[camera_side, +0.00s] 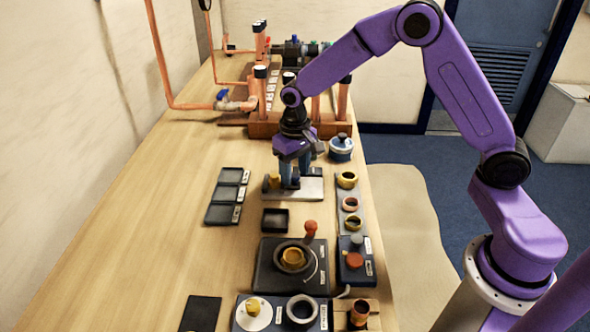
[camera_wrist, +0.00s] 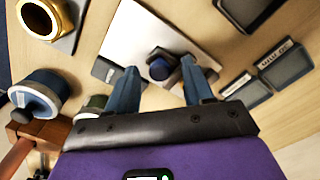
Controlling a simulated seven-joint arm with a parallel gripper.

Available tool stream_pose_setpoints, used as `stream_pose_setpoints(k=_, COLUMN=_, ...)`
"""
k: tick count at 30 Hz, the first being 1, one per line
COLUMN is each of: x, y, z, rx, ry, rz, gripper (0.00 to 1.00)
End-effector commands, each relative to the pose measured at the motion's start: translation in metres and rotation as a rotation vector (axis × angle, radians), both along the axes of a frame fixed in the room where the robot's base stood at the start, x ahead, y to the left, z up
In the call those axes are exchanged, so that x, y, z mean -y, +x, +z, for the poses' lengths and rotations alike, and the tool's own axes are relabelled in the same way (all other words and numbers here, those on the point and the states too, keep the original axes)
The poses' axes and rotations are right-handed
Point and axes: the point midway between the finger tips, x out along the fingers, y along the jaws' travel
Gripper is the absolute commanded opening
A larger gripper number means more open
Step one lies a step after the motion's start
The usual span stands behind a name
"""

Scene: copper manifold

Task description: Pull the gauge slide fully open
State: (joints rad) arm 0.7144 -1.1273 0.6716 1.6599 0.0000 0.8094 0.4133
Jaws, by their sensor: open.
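The gauge slide seems to be the light metal plate (camera_side: 311,189) on the table, also in the wrist view (camera_wrist: 135,30). A yellow piece (camera_side: 273,180) stands at its left end in the side view. My gripper (camera_side: 290,183) is over the plate, pointing down, fingers low near its surface. In the wrist view my gripper (camera_wrist: 160,73) is open, with a dark blue round knob (camera_wrist: 160,68) showing between its two blue fingers. I cannot tell whether either finger touches the knob. In the side view the fingers hide the knob and part of the plate.
A three-part dark tray (camera_side: 226,195) lies left of the plate. A strip with several rings (camera_side: 349,203) and a blue lidded pot (camera_side: 341,149) stand right. A small dark tray (camera_side: 275,218) is in front. Copper pipework (camera_side: 262,90) stands behind. Far-left table is clear.

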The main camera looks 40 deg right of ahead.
Motion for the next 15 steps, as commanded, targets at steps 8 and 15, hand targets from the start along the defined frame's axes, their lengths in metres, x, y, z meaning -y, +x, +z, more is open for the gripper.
stream_pose_setpoints(k=8, x=0.0001, y=-0.0001, z=-0.0018, rx=0.000, ry=0.000, rz=0.000, gripper=0.51)
stream_pose_setpoints(k=15, x=0.0000, y=-0.0001, z=-0.0016, rx=0.000, ry=0.000, rz=0.000, gripper=0.00)
